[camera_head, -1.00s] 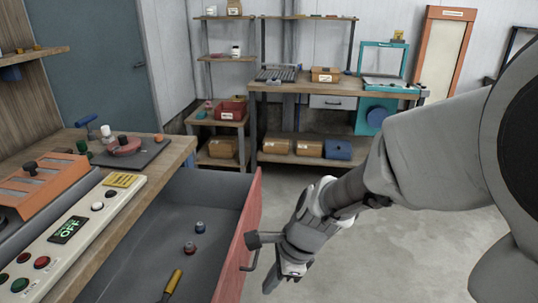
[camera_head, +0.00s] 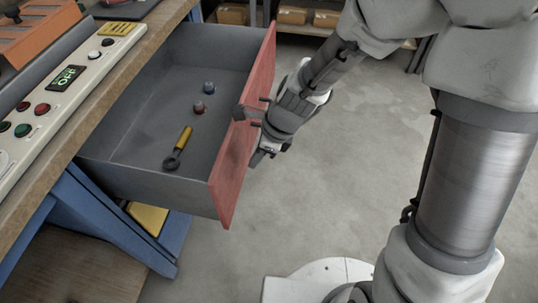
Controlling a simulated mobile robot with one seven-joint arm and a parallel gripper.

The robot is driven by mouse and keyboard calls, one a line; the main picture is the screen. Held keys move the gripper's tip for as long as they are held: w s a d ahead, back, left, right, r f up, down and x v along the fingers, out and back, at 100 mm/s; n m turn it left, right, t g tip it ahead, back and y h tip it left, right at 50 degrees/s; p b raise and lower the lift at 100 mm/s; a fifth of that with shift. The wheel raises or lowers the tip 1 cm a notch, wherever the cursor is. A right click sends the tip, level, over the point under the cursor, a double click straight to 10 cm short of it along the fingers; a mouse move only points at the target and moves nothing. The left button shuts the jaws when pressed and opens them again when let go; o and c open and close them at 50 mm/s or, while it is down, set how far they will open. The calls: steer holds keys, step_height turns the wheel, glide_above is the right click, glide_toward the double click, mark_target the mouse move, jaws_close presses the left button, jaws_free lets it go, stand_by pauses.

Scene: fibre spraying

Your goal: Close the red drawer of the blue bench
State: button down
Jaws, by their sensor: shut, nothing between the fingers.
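The red drawer front (camera_head: 236,160) stands well out from the blue bench (camera_head: 140,212), so the grey drawer is open.
A control panel (camera_head: 62,85) with several buttons and an OFF display lies on the wooden bench top (camera_head: 118,78). A yellow item (camera_head: 148,216) sits under the drawer. The concrete floor (camera_head: 340,190) right of the drawer is clear. Boxes (camera_head: 293,15) stand on a shelf behind.

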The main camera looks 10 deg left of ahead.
steer(key=shift+w+a, duration=0.1)
steer(key=shift+a, duration=0.85)
